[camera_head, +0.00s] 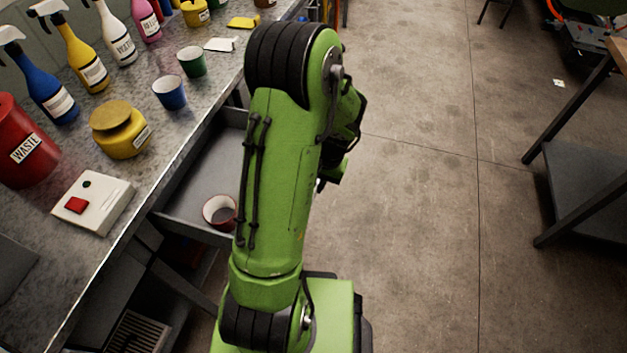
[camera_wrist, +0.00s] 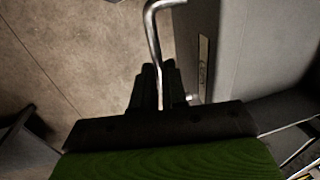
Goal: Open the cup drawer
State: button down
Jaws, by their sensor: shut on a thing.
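The cup drawer (camera_head: 192,226) is pulled out from under the bench at the left of my arm in the head view. My arm hides the drawer's front and handle there. In the wrist view the bent metal handle (camera_wrist: 153,25) runs down between the fingers of my gripper (camera_wrist: 160,74), which is shut on it. The grey drawer front (camera_wrist: 232,55) is just right of the handle and carries a small label.
The bench top (camera_head: 165,185) holds a blue cup (camera_head: 170,92), a green cup (camera_head: 192,62), a yellow container (camera_head: 120,130), a red waste can (camera_head: 25,145), a switch box (camera_head: 97,205) and several spray bottles. The concrete floor (camera_head: 420,220) right of my arm is clear up to a table (camera_head: 590,180).

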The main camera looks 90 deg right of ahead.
jog(key=c, duration=1.2)
grip_release()
jog(key=shift+o, duration=0.2)
notch_tip(320, 180, up, 16)
jog(key=s+p, duration=0.2)
jog(key=p, duration=0.2)
jog(key=shift+s+a+f+p, duration=0.25)
jog(key=shift+s+a+p, duration=0.05)
jog(key=shift+s, duration=0.1)
